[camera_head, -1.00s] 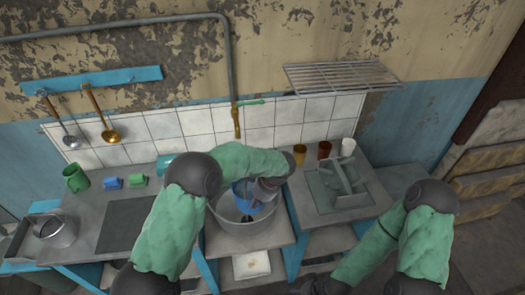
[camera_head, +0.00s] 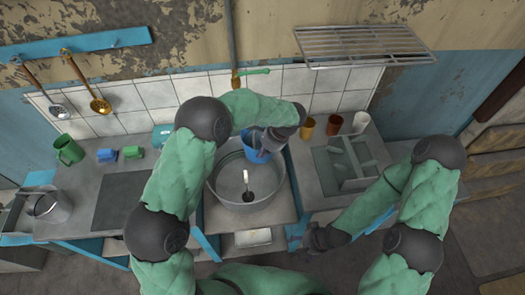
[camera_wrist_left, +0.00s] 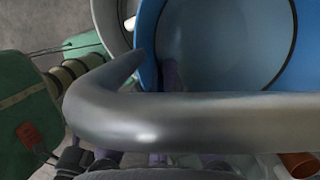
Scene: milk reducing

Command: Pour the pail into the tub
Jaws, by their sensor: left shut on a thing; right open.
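The blue pail (camera_head: 254,154) is held over the back right part of the round metal tub (camera_head: 214,190); I cannot tell how far it tilts. My left gripper (camera_head: 270,143) is shut on the pail at its right side, fingertips partly hidden. In the left wrist view the pail's blue inside (camera_wrist_left: 225,45) fills the upper right, with a thick grey metal bar across the front. The tub is wide, and a dark round thing with a pale stem (camera_head: 247,192) shows inside it. My right gripper (camera_head: 322,240) is open and empty, low in front of the right counter.
A sink with a grey rack (camera_head: 350,170) lies right of the tub. An orange cup (camera_head: 307,126), a brown cup (camera_head: 334,125) and a white cup (camera_head: 360,122) stand behind it.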

